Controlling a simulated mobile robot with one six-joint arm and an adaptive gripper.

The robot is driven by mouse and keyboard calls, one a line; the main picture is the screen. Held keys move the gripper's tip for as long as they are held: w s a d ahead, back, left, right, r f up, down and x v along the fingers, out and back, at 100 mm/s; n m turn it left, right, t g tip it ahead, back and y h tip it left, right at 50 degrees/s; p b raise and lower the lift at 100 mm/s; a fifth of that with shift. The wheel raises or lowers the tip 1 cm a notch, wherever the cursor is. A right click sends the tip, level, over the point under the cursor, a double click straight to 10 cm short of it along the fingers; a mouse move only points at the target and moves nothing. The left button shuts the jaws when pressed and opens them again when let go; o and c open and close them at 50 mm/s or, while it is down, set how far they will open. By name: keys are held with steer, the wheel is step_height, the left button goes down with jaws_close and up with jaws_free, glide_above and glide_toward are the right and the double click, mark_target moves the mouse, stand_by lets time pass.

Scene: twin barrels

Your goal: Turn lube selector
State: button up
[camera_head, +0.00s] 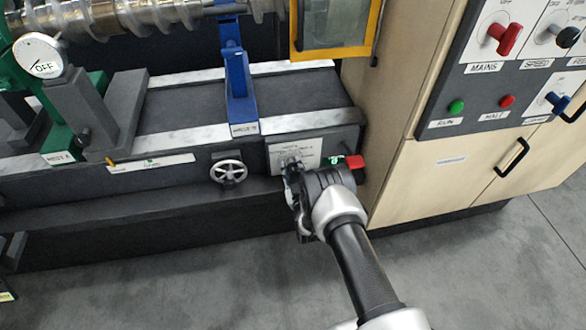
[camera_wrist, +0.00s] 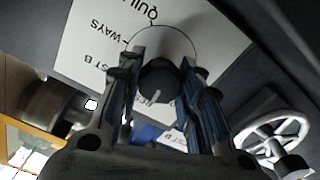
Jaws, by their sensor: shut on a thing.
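The lube selector is a dark round knob (camera_wrist: 158,80) with a pale pointer line, on a white label plate (camera_wrist: 95,35) in the wrist view. The plate carries words that look like "QUILL", "WAYS" and "REST B", seen upside down. The pointer line lies toward the bottom of the wrist picture. My gripper (camera_wrist: 156,66) has one finger on each side of the knob and is shut on it. In the head view the plate (camera_head: 292,153) is on the machine's end, and my gripper (camera_head: 289,172) is in front of its lower part, hiding the knob.
A handwheel (camera_head: 229,172) is left of my gripper; it also shows in the wrist view (camera_wrist: 272,135). A red part (camera_head: 355,162) is close on the right. A beige cabinet (camera_head: 470,175) with switches stands further right. The grey floor (camera_head: 230,285) in front is clear.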

steer(key=n, duration=0.7)
stand_by(0.6)
steer(key=o, duration=1.1)
steer(key=v, duration=1.2)
